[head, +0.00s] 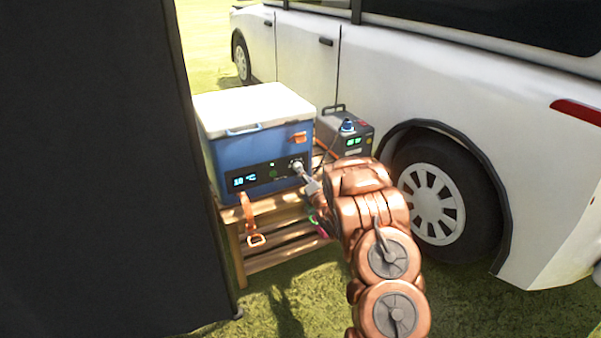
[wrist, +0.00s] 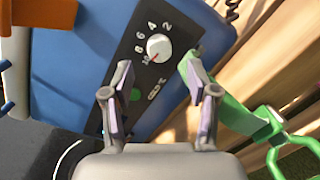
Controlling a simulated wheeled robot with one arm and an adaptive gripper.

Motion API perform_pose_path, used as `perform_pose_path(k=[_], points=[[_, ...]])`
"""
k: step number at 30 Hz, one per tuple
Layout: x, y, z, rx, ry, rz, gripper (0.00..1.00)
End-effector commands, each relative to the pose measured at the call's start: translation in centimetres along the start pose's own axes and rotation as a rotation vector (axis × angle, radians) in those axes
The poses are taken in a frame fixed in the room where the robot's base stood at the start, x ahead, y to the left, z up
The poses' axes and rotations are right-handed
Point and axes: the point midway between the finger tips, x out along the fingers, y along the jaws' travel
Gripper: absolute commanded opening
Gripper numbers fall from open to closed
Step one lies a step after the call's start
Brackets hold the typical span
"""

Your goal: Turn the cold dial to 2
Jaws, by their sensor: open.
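The cold dial (wrist: 159,47) is a small white knob on the black control panel (wrist: 130,70) of a blue cooler (head: 255,155) with a white lid. Numbers from 2 to 10 curve around it, and its small red mark appears to point at 10. The cooler display (head: 245,181) seems to read 10 °C. My gripper (wrist: 156,70) is open and empty in front of the panel, its fingertips just short of the dial and to either side of it. In the head view my gripper (head: 309,184) partly covers the panel's right end near the dial (head: 298,165).
A green clip-like object (wrist: 235,115) lies close by my right finger. The cooler stands on a wooden pallet stand (head: 285,255). A grey power box (head: 345,138) is behind, beside a white van (head: 440,75). A dark panel (head: 90,170) blocks the left.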

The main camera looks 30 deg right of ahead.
Motion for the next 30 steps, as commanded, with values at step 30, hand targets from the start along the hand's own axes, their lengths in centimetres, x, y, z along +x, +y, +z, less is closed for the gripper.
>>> perform_pose_path(k=[30], points=[[4.9,0.1,0.1,0.001,-0.001,0.001,0.36]])
